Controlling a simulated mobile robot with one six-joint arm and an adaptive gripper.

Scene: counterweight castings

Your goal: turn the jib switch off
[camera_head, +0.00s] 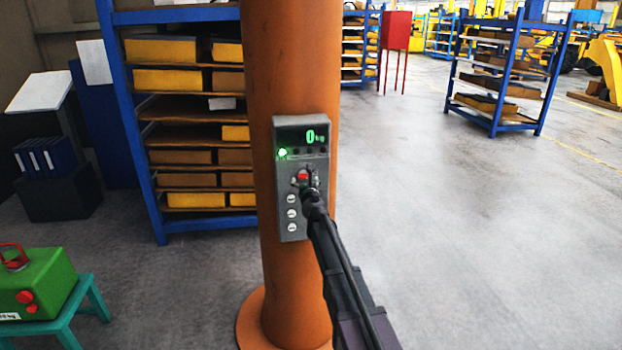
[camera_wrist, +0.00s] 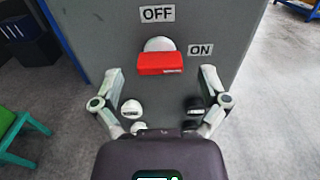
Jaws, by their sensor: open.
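The jib switch (camera_wrist: 160,64) has a red handle on a round white hub, on the face of a grey control box (camera_head: 291,225). In the wrist view the OFF label (camera_wrist: 157,13) is above the switch and the ON label (camera_wrist: 200,49) is to its right. The red handle looks level across the picture; which label it points to I cannot tell. In the head view the switch shows as a small red spot (camera_head: 303,174), partly hidden by my gripper (camera_head: 309,188). My gripper is open, one finger on each side of the handle, with no clear contact.
The box is fixed to an orange column (camera_head: 290,60). Its display (camera_head: 310,136) reads 0 kg, beside a lit green lamp (camera_head: 283,153). White round knobs (camera_head: 292,213) sit below the switch. A green casting (camera_head: 35,283) rests on a teal stand (camera_head: 92,297) at left.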

